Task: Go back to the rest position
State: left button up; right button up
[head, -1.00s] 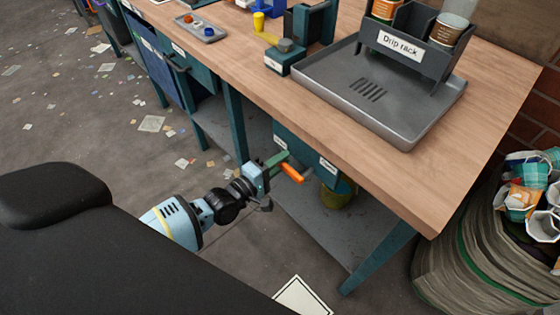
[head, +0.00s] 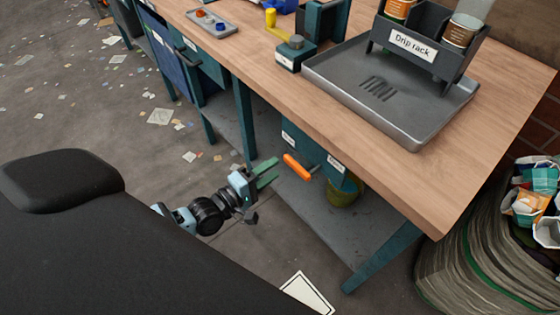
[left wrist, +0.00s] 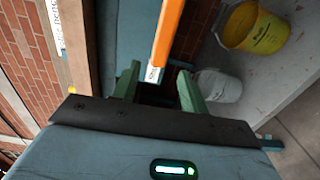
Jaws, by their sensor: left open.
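My left gripper (head: 267,173) is in front of the workbench, below the top's front edge. Its two green fingers are apart, with nothing between them in the head view. An orange handle (head: 297,167) sticks out from the teal cabinet under the bench, a short way right of the fingertips and apart from them. In the left wrist view the gripper (left wrist: 157,85) is open, and the orange handle (left wrist: 168,35) shows beyond the fingers. My right gripper is in neither view.
The wooden workbench (head: 400,180) carries a grey tray (head: 330,78) with a drip rack (head: 412,47). A yellow bucket (left wrist: 253,27) stands on the shelf under it. A full bin (head: 470,245) stands at the right. Paper scraps litter the open floor at the left.

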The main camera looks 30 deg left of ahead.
pick_arm(q)
jog(key=shift+v, duration=0.8)
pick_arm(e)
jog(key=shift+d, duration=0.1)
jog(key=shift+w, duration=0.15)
